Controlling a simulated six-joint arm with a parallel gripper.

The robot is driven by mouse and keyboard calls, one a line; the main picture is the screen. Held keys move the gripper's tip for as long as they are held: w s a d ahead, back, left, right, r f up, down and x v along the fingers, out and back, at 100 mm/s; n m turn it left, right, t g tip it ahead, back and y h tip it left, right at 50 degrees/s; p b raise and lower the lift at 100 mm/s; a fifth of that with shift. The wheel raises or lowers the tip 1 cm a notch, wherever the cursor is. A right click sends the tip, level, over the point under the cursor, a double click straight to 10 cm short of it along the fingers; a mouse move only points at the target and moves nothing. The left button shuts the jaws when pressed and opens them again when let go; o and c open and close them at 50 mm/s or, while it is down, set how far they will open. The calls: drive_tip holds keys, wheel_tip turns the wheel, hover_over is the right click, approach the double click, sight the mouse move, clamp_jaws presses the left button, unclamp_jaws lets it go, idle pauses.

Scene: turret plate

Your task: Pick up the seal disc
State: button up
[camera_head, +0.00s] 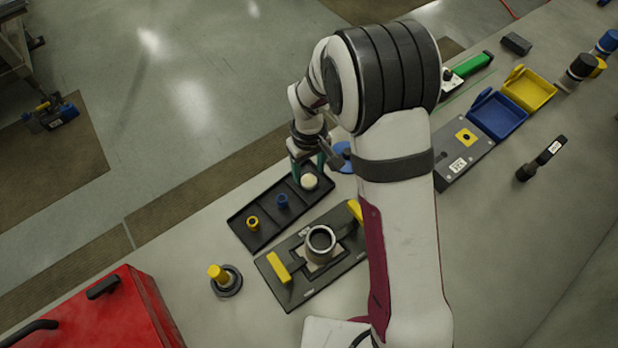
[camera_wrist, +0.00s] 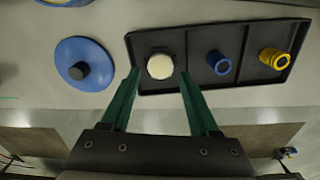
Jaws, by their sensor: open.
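A round cream disc, which I take to be the seal disc (camera_head: 310,181), lies in the end compartment of a black tray (camera_head: 246,239). In the wrist view the disc (camera_wrist: 160,66) appears between the two green fingertips of my gripper (camera_wrist: 160,73). My gripper is open, with a gap on both sides of the disc and nothing held. In the head view my gripper (camera_head: 309,164) is just above that end of the tray, and its fingers are partly hidden by my arm.
The tray also holds a blue ring (camera_wrist: 219,62) and a yellow ribbed part (camera_wrist: 274,58). A blue disc with a black knob (camera_wrist: 85,63) stands beside the tray. A dark plate with yellow clamps (camera_head: 279,267) and a metal ring (camera_head: 320,239) lies alongside.

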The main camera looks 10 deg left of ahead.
sight(309, 181)
wheel_tip(309, 181, down, 3)
drive_tip(key=shift+f, duration=0.1)
clamp_jaws()
drive_tip(key=shift+s, duration=0.1)
idle(0.3)
